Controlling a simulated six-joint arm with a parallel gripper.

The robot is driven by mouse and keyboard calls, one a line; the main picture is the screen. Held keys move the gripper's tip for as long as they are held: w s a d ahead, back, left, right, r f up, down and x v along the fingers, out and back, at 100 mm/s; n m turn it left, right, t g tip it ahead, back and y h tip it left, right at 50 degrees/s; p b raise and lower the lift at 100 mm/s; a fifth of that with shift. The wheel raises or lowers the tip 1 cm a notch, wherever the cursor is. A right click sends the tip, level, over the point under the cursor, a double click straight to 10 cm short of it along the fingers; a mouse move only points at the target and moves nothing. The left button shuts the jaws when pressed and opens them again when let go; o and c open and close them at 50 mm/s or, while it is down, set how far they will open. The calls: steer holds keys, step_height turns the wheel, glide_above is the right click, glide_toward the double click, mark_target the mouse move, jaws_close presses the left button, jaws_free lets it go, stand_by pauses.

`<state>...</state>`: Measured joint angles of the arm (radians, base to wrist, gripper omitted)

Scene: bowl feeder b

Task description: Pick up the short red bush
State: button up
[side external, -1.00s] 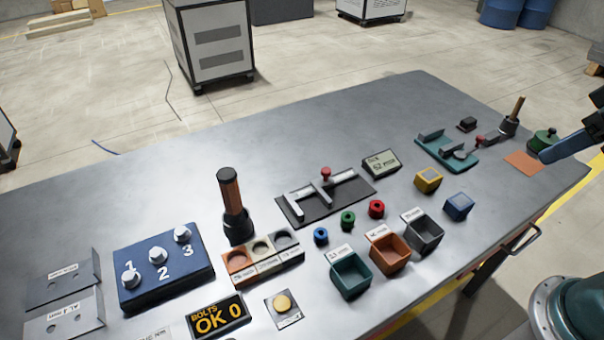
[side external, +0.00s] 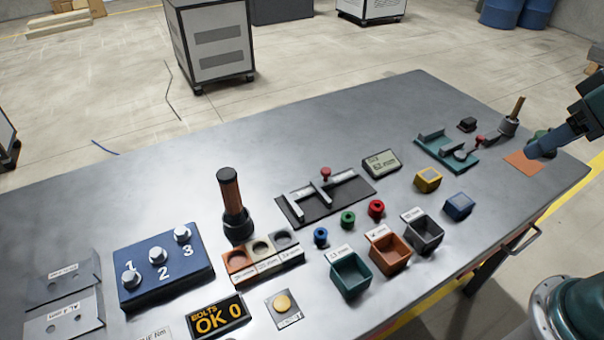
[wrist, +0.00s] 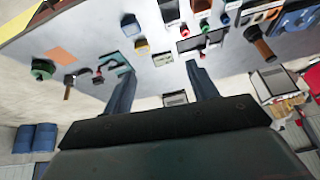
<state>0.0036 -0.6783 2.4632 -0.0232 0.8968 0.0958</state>
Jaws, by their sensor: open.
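The red bush (side external: 376,208) stands on the grey table at the right end of a row with a green bush (side external: 348,219) and a blue bush (side external: 321,236). In the wrist view the red bush (wrist: 183,31) is near the top, beyond my fingertips. My gripper (side external: 533,152) is at the table's right end, above or beside the orange mat, well apart from the bushes. In the wrist view my gripper (wrist: 161,72) has its two fingers spread with nothing between them.
Teal, orange and dark bins (side external: 352,276) stand in front of the bushes. A black fixture with a red knob (side external: 326,173) lies behind them. Yellow (side external: 428,179) and blue (side external: 459,206) blocks are to the right. The table's back left is clear.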

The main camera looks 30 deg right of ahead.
steer(key=w+a+f+m+g+y, duration=0.1)
steer(key=w+f+m, duration=0.1)
steer(key=w+m, duration=0.3)
steer(key=w+a+f+m+g, duration=0.1)
steer(key=w+a+m+g, duration=0.1)
steer(key=w, duration=0.5)
steer(key=w+a+f+m+g+y, duration=0.1)
steer(key=w+f+m+g+y, duration=0.1)
steer(key=w+f+m, duration=0.6)
steer(key=shift+w+a+f+g, duration=0.35)
steer(key=shift+w+f, duration=0.95)
steer(key=shift+f, duration=0.85)
glide_above(377, 205)
steer(key=d, duration=0.2)
steer(key=shift+w+a+f, duration=0.1)
steer(key=shift+w+f, duration=0.05)
steer(key=shift+f, duration=1.95)
steer(key=shift+w+a+f, duration=0.1)
steer(key=shift+w+f, duration=0.05)
steer(key=shift+f, duration=1.9)
steer(key=shift+f, duration=0.15)
steer(key=shift+x, duration=2.4)
steer(key=shift+s+d, duration=0.1)
steer(key=shift+s, duration=0.05)
steer(key=shift+c, duration=0.2)
